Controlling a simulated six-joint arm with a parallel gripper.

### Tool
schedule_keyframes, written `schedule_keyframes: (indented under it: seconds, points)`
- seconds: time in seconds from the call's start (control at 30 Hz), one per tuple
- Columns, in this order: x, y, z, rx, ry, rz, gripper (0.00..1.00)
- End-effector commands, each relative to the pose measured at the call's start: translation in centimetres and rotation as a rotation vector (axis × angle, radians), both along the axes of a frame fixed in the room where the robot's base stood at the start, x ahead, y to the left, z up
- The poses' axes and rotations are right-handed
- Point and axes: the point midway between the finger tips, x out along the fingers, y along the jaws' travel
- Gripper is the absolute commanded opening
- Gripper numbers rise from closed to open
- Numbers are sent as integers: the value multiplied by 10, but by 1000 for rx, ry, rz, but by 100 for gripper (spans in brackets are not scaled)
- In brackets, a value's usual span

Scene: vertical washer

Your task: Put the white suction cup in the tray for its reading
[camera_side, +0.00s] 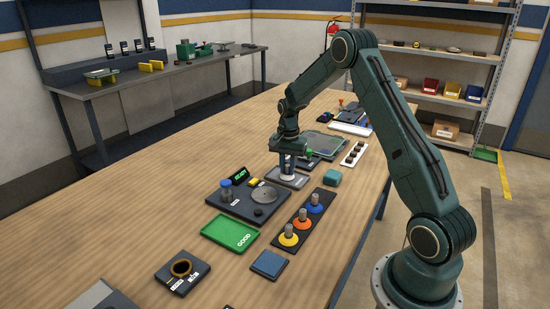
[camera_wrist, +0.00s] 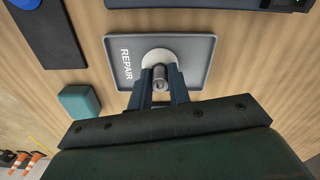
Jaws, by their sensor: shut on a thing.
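My gripper (camera_side: 287,163) points down over the grey tray (camera_side: 301,183) near the middle of the table. Its two fingers (camera_wrist: 159,92) are shut on the metal stem of the white suction cup (camera_wrist: 158,56). The cup's pale round base also shows in the side view (camera_side: 287,178), under the fingers. In the wrist view the grey tray (camera_wrist: 198,72) carries the word REPAIR, and the cup lies within its outline. I cannot tell whether the cup touches the tray floor. The green tray (camera_side: 218,229) marked GOOD is nearer the camera and holds nothing.
A dark test unit (camera_side: 243,211) with a green READY display (camera_side: 238,173) stands to the left. A black rack (camera_side: 275,242) holds blue, orange and yellow cups. A teal block (camera_side: 332,177) sits close right of the grey tray.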

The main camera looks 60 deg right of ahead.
Motion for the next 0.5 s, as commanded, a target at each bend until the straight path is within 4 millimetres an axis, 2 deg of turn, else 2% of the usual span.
schedule_keyframes:
  seconds: [0.3, 0.33, 0.4, 0.43, 0.5]
  points:
    - [0, 0, -3, 0, 0, 0, 0]
    - [0, 0, -3, 0, 0, 0, 22]
    - [0, 0, -3, 0, 0, 0, 36]
    - [0, 0, -3, 0, 0, 0, 41]
    - [0, 0, -3, 0, 0, 0, 41]
